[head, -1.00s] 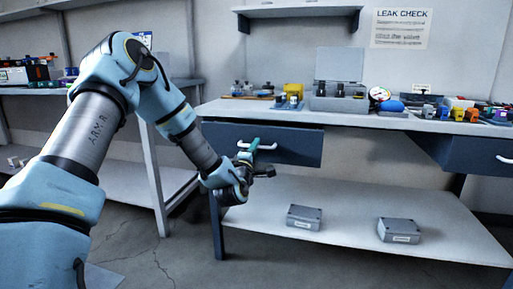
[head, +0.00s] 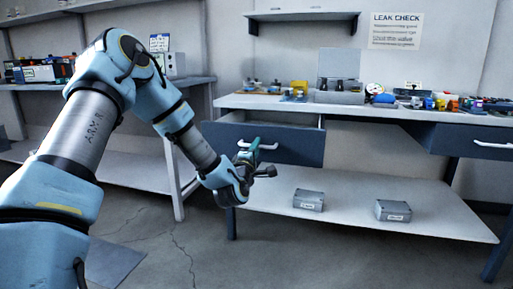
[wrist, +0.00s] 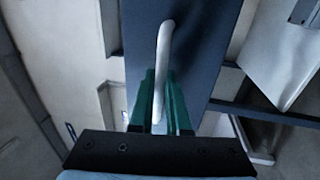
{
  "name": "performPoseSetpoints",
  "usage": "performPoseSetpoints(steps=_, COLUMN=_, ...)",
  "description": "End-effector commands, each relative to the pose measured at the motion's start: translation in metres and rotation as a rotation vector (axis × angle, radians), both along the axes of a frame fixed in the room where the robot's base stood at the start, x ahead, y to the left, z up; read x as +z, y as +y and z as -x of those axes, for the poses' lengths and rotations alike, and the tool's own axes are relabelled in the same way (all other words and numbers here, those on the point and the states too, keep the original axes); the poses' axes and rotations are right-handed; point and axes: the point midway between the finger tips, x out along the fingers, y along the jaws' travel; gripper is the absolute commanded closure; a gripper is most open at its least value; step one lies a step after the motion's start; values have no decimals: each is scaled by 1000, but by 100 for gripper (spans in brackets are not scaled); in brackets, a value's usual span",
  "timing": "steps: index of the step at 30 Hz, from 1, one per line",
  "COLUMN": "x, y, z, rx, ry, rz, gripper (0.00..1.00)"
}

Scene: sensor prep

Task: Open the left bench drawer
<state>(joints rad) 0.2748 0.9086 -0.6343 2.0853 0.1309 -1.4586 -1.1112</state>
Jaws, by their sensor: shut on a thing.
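The left bench drawer (head: 290,148) has a dark blue front and stands pulled out from the bench, with its open top and inside showing in the head view. Its white bar handle (head: 268,147) is on the front; the handle also shows in the wrist view (wrist: 164,50). My gripper (head: 252,150) is at the handle's left part. In the wrist view its green fingers (wrist: 160,100) are shut on the handle, one on each side. Part of the handle is hidden by the fingers.
The bench top (head: 420,113) carries a grey open case, a gauge and several small coloured parts. Two grey boxes (head: 308,200) (head: 393,211) lie on the lower shelf (head: 350,215). The right drawer (head: 470,142) is shut. Bare floor lies in front.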

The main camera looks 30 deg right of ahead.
Motion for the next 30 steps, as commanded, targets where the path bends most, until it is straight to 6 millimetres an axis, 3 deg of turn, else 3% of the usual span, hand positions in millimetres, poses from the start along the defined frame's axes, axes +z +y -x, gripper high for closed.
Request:
performPoseSetpoints(steps=4, x=-1, y=0, z=0, rx=0, ry=1, rz=-1, gripper=100)
performPoseSetpoints(steps=5, x=-1, y=0, z=0, rx=0, ry=1, rz=-1, gripper=83)
performPoseSetpoints(steps=8, x=-1, y=0, z=0, rx=0, ry=1, rz=-1, gripper=73)
performPoseSetpoints(steps=19, x=-2, y=6, z=6, rx=-1, ry=1, rz=-1, gripper=73)
performPoseSetpoints(steps=30, x=-16, y=52, z=56, rx=-1, ry=4, rz=-4, gripper=73)
